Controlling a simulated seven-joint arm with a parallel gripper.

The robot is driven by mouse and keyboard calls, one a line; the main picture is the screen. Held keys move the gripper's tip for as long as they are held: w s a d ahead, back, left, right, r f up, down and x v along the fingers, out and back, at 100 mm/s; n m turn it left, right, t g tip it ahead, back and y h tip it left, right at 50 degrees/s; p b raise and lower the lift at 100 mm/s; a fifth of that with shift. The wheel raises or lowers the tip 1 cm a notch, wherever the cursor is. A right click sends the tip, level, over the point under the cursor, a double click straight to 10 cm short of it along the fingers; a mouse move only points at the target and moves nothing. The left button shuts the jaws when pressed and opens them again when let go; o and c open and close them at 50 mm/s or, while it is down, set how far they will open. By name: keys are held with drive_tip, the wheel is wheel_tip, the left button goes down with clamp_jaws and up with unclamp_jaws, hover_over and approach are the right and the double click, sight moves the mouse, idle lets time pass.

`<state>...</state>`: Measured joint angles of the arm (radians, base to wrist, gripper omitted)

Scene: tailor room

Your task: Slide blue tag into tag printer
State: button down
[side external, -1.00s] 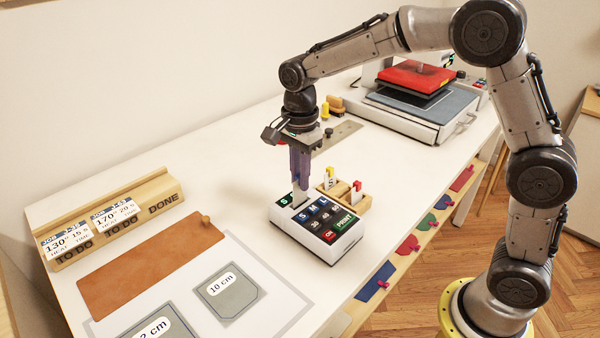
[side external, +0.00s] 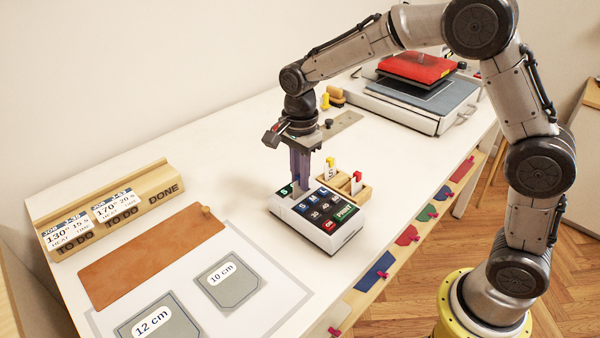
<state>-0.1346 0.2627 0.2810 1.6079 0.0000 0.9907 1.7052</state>
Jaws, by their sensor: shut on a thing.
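My gripper (side external: 300,182) points straight down over the printer's back left part, just beside this display. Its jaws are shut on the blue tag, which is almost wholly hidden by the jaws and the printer. Whether the tag's lower end is inside a slot cannot be told.
A wooden holder (side external: 364,193) with a yellow-topped tag (side external: 330,166) and a red-topped tag (side external: 356,182) stands close behind the printer. Coloured pieces hang along the table's front edge. A leather strip (side external: 150,255) lies left; a heat press (side external: 415,100) stands at the back right.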

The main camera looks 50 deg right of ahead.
drive_tip(key=shift+f, duration=0.65)
drive_tip(key=c, duration=0.8)
unclamp_jaws()
drive_tip(key=shift+o, duration=0.2)
wheel_tip(320, 180, up, 14)
